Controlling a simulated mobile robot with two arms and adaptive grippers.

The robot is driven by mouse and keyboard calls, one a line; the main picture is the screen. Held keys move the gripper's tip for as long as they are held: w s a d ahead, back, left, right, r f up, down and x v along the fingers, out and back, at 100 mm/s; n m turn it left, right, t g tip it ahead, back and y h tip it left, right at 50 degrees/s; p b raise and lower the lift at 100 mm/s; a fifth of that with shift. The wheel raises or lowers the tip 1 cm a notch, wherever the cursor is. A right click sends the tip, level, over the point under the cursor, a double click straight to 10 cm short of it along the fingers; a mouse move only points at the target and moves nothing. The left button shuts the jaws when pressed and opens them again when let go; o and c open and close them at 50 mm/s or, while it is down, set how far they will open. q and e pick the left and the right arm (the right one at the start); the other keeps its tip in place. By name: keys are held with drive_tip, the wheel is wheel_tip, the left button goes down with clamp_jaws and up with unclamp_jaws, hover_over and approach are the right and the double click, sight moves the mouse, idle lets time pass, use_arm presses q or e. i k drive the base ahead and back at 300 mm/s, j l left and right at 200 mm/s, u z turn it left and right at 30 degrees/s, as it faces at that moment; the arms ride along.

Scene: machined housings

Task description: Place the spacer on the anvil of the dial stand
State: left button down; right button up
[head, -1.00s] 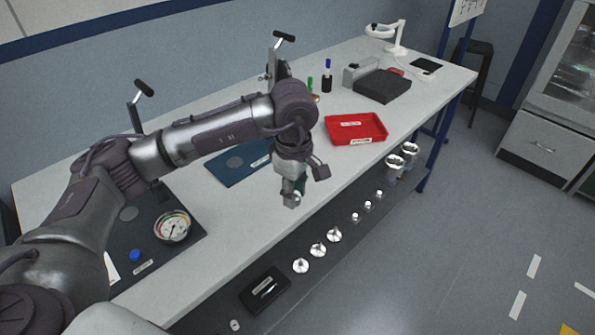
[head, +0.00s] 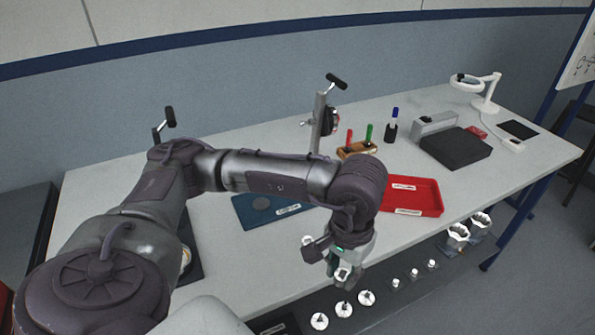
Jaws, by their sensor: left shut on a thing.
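My left gripper (head: 342,276) points down over the front edge of the bench, below the red tray in the picture. It is shut on a small pale metal piece, seemingly the spacer, mostly hidden by the fingers. The dial stand's post (head: 318,125) rises behind my left arm, with a black lever on top and a dial (head: 333,120) at its side. My right gripper is out of view.
A red tray (head: 428,211) is right of my left wrist. Behind it stand a wooden block (head: 352,152) with red and green handles and a black cup (head: 391,132). A dark block (head: 455,148) and a lamp (head: 487,105) are farther right. Several metal parts sit on the lower shelf (head: 385,305).

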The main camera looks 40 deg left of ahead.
sight(262, 203)
drive_tip(key=i+l+u, duration=0.15)
drive_tip(key=u, duration=0.25)
drive_tip(key=i+l+u, duration=0.2)
drive_tip(key=u, duration=0.2)
drive_tip(key=i+l+u, duration=0.4)
drive_tip(key=k+j, duration=0.1)
